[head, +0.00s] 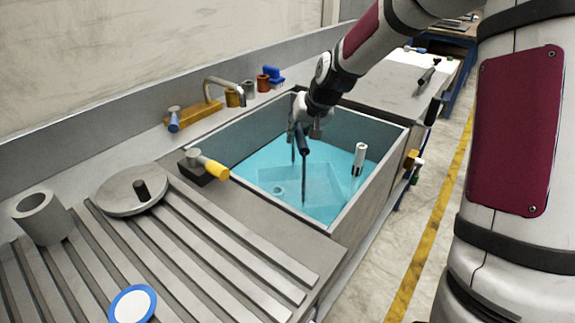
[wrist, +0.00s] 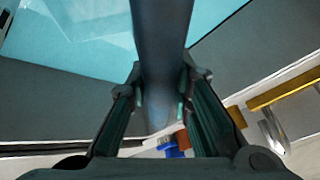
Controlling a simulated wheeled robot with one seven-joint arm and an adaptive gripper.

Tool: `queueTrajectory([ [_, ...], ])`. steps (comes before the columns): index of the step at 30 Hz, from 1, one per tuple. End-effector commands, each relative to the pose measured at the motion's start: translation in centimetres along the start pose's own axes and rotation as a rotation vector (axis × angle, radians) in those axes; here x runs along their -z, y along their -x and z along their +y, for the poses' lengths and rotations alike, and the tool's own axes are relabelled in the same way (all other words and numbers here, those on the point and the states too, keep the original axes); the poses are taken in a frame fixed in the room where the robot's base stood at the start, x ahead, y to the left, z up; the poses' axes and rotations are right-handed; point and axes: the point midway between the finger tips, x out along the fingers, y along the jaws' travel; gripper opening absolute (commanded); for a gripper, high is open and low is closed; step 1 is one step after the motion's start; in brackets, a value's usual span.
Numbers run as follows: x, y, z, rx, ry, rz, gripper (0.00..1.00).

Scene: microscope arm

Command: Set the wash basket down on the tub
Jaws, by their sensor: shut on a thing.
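The tub (head: 372,214) is a grey rectangular basin holding blue water. My gripper (head: 302,127) is above the water inside the tub's outline, fingers pointing down. It is shut on a dark bar, the wash basket's handle (head: 304,142), from which thin dark uprights run down into the water. The basket body (head: 290,182) shows only as a pale, box-like outline under the surface, so its exact height is unclear. In the wrist view the dark handle (wrist: 160,50) lies between the two fingers, and part of the pale outline shows at the upper left.
A white-topped cylinder (head: 360,154) stands in the tub's right part. A yellow-handled valve (head: 213,168) is at the left rim. A tap (head: 228,90) and small coloured pieces line the back ledge. A ribbed drainboard (head: 190,235) with a round lid (head: 128,191) lies in front.

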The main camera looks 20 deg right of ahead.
Motion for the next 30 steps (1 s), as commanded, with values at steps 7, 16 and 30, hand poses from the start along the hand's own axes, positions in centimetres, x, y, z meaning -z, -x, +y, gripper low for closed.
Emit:
queueTrajectory([
  [7,-2.0,-3.8,1.1,0.001,-0.001,0.001,0.0],
  [16,-2.9,-4.4,0.8,0.001,0.002,0.002,0.0],
  [30,-5.5,-4.4,-1.3,0.001,0.0,0.003,0.0],
])
